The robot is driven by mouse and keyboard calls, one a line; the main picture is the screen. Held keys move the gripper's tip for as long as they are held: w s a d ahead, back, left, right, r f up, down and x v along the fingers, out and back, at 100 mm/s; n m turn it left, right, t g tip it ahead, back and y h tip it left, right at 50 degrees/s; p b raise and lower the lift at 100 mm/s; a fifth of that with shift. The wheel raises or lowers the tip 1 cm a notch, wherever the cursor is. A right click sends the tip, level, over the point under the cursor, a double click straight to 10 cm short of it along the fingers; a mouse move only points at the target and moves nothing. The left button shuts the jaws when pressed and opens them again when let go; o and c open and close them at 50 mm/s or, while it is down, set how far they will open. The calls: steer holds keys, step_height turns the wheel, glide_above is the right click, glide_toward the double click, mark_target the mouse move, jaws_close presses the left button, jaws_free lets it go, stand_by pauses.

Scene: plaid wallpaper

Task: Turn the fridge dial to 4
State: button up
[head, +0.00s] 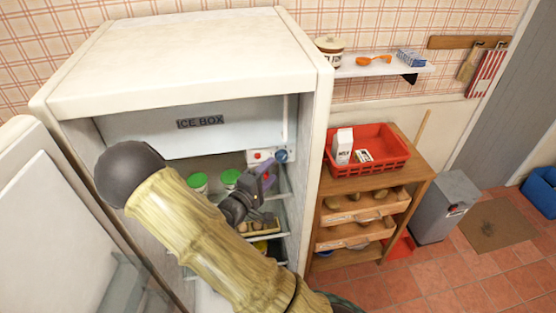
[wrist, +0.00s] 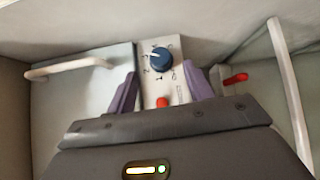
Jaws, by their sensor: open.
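The fridge dial (wrist: 160,60) is a dark blue round knob with a white pointer line on a pale panel (wrist: 152,92). In the head view the dial (head: 281,156) sits at the upper right inside the open fridge. My gripper (wrist: 161,90) is open and empty, its purple fingers on either side of the panel, short of the dial in the picture. In the head view my gripper (head: 265,181) is inside the fridge, just below the dial.
A small red light or button (wrist: 162,102) sits below the dial, and a red lever (wrist: 235,79) to its right. The ice box door (head: 200,130) is above left. Green-lidded jars (head: 197,181) stand on a shelf left of my gripper. The fridge door (head: 50,220) stands open.

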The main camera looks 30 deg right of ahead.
mark_target(282, 159)
steer(key=p+x, duration=0.1)
steer(key=x, duration=0.4)
steer(key=shift+w, duration=0.15)
steer(key=shift+d, duration=0.35)
steer(key=shift+a, duration=0.35)
steer(key=c, duration=1)
